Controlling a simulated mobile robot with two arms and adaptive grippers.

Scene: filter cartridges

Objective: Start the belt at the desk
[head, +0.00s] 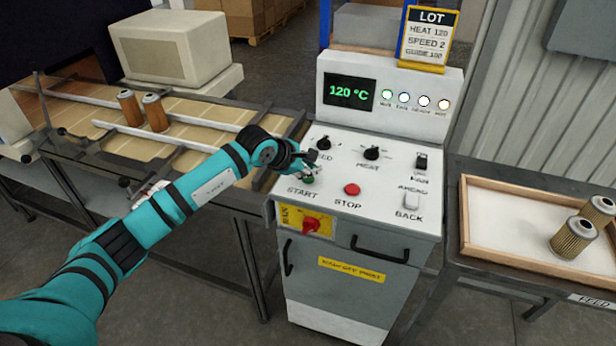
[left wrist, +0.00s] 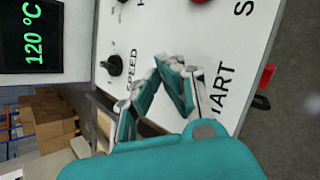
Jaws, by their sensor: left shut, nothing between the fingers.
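The control desk (head: 380,195) has a sloped white panel with START, STOP, SPEED and HEAT labels. My left gripper (head: 307,172) is shut and empty, its fingertips over the green START button (head: 309,180), which they partly cover. I cannot tell whether they touch it. In the left wrist view the closed fingers (left wrist: 170,75) point at the panel beside the START lettering, and the button is hidden. The red STOP button (head: 352,189) is to the right. The belt (head: 205,130) at left carries two orange-brown cartridges (head: 154,112). My right gripper is out of view.
The display (head: 350,92) reads 120 °C, beside a row of lamps (head: 404,98). The SPEED knob (head: 323,143) and HEAT knob (head: 371,153) are close to the gripper. A red main switch (head: 310,225) is on the front. A wooden-rimmed tray (head: 470,245) holds cartridges at right.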

